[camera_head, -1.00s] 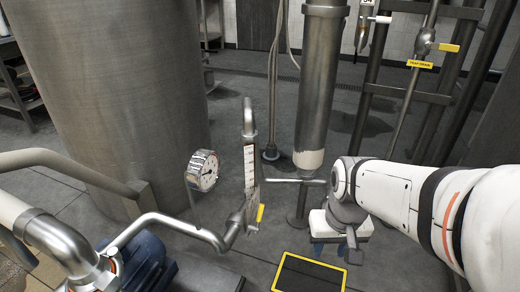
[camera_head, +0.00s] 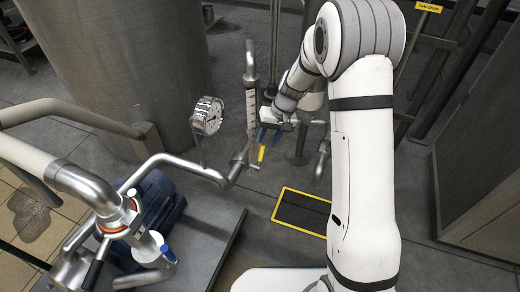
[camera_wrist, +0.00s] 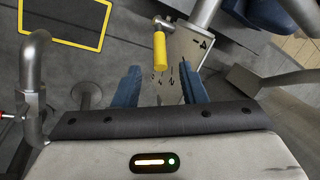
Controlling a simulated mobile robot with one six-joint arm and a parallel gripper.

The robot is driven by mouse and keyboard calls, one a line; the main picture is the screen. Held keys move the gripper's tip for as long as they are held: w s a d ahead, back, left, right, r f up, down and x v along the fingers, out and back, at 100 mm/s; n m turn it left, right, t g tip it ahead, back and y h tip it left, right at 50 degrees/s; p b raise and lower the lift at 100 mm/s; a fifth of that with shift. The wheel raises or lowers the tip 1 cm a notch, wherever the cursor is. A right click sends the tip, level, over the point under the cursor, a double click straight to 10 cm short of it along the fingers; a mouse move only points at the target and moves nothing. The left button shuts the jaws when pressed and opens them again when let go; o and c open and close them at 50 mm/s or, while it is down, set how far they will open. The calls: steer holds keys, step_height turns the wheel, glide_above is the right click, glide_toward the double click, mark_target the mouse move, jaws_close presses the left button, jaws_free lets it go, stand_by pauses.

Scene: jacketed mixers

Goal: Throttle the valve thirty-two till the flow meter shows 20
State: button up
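The yellow valve handle (camera_head: 261,154) hangs down from the pipe below the flow meter (camera_head: 251,115), an upright scale tube. The handle also shows in the wrist view (camera_wrist: 160,52), pointing towards my gripper beside a marked plate (camera_wrist: 190,52). I see no legible number thirty-two. The meter's reading is too small to make out. My gripper (camera_head: 270,136) is just above and right of the handle in the head view. Its blue fingers are apart in the wrist view (camera_wrist: 159,88). The handle's end lies ahead of the gap between them, and no grip on it shows.
A round gauge (camera_head: 208,115) stands left of the meter. A blue motor (camera_head: 158,205) and bent pipes fill the lower left. A yellow-framed dark panel (camera_head: 303,212) lies on the floor. A tall tank (camera_head: 115,65) stands behind. A trap drain label (camera_head: 429,7) is at top right.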

mark_target(263, 148)
steer(key=b+x, duration=0.3)
steer(key=x, duration=0.4)
steer(key=shift+f, duration=0.35)
jaws_close()
